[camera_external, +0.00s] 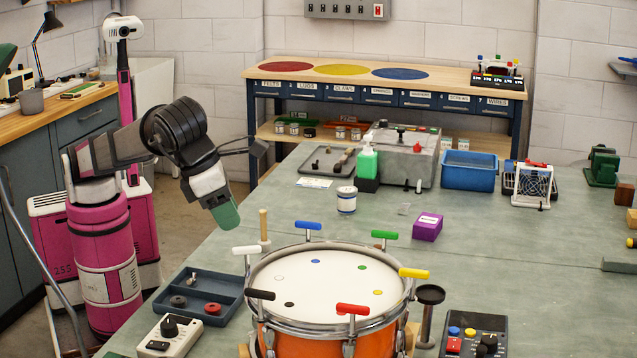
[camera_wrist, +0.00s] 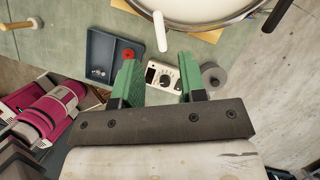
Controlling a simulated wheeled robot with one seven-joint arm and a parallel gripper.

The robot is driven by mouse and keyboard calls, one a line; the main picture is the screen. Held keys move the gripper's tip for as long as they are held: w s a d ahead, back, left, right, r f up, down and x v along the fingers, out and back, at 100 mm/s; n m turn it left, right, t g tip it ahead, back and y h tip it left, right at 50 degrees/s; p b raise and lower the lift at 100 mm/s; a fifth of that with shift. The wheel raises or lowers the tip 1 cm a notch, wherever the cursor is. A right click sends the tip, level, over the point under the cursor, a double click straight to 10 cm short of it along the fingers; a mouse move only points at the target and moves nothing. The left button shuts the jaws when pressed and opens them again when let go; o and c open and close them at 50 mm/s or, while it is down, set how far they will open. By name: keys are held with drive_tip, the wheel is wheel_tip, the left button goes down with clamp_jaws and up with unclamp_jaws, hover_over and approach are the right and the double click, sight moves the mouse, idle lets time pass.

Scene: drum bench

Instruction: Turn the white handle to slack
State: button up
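The white handle (camera_external: 247,250) is a T-shaped key at the left rim of the orange drum (camera_external: 278,340). In the wrist view the white handle (camera_wrist: 160,30) shows as an upright bar, ahead of the gap between my fingers and apart from them. My gripper (camera_external: 228,216) is in the air, up and left of the handle in the external view. In the wrist view my gripper (camera_wrist: 158,72) has its two green fingers spread with nothing held between them. The lower part of the handle is hard to make out.
Blue (camera_external: 308,226), green (camera_external: 384,235), yellow (camera_external: 413,273), red (camera_external: 352,310) and black (camera_external: 259,294) handles ring the drum. A blue tray (camera_external: 226,315) and a white dial box (camera_external: 190,340) lie left of it. A wooden peg (camera_external: 263,225) stands behind the white handle.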

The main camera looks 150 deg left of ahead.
sight(250, 242)
drive_tip(key=x, duration=0.8)
drive_tip(key=shift+f, duration=0.15)
clamp_jaws()
